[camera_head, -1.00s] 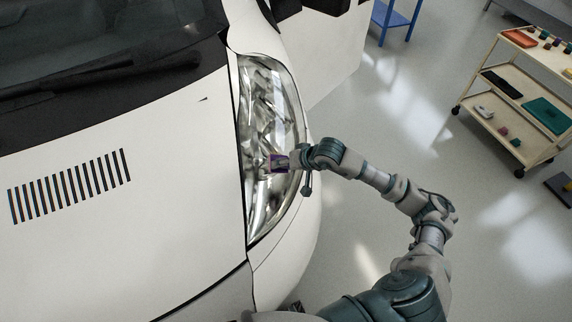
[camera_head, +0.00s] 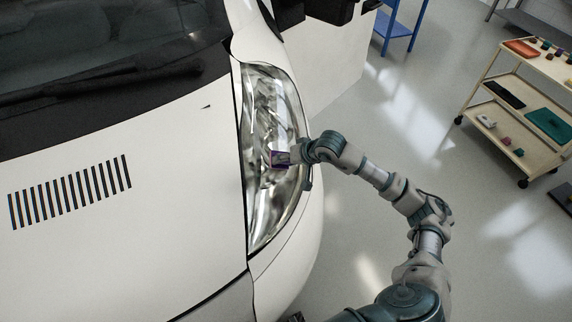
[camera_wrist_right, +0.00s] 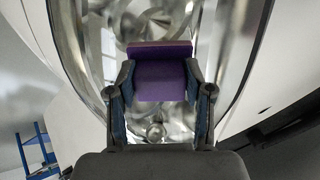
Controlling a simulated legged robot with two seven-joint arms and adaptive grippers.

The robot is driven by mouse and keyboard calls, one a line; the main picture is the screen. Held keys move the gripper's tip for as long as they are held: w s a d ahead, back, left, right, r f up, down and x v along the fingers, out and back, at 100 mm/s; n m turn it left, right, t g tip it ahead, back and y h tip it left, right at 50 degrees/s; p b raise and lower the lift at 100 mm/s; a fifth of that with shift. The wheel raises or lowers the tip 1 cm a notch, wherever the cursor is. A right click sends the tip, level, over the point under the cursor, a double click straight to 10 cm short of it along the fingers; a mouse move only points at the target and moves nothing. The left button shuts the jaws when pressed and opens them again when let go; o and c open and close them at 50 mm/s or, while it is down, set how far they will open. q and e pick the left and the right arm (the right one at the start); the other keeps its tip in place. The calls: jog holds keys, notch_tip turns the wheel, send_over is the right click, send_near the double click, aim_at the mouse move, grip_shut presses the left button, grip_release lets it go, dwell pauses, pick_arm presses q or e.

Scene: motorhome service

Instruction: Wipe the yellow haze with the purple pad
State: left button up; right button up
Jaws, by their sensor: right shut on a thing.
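The purple pad (camera_wrist_right: 160,76) is held between the two fingers of my right gripper (camera_wrist_right: 161,88), which is shut on it. In the head view the pad (camera_head: 281,158) is small and lies over the middle of the headlight (camera_head: 262,205), with my right gripper (camera_head: 294,155) to its right. I cannot tell whether the pad touches the lens. The headlight lens (camera_wrist_right: 215,45) fills the background of the right wrist view, clear and reflective. No yellow haze can be made out on it. My left gripper is not in view.
The white motorhome bonnet (camera_head: 130,245) with a striped vent lies left of the headlight. A cream trolley (camera_head: 520,120) with trays and small coloured blocks stands at the far right. A blue stand (camera_head: 398,25) is at the back. The floor between is clear.

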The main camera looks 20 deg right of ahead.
jog(key=shift+a+f+b, duration=0.1)
jog(key=shift+f+b, duration=0.15)
jog(key=shift+b, duration=0.2)
jog(key=shift+s+a+f+b, duration=0.2)
jog(key=shift+s+f+b, duration=0.3)
jog(key=shift+s+b, duration=0.15)
jog(key=shift+s+a+f+b, duration=0.2)
jog(key=shift+s+f+b, duration=0.25)
jog(key=shift+s+b, duration=0.15)
jog(key=shift+s+a+f+b, duration=0.2)
jog(key=shift+s+b, duration=0.1)
jog(key=shift+s, duration=0.1)
jog(key=shift+r, duration=0.1)
jog(key=shift+s+d+r, duration=0.2)
jog(key=shift+s+r, duration=0.05)
jog(key=shift+r, duration=0.3)
jog(key=shift+v, duration=2.35)
jog(key=shift+d, duration=0.1)
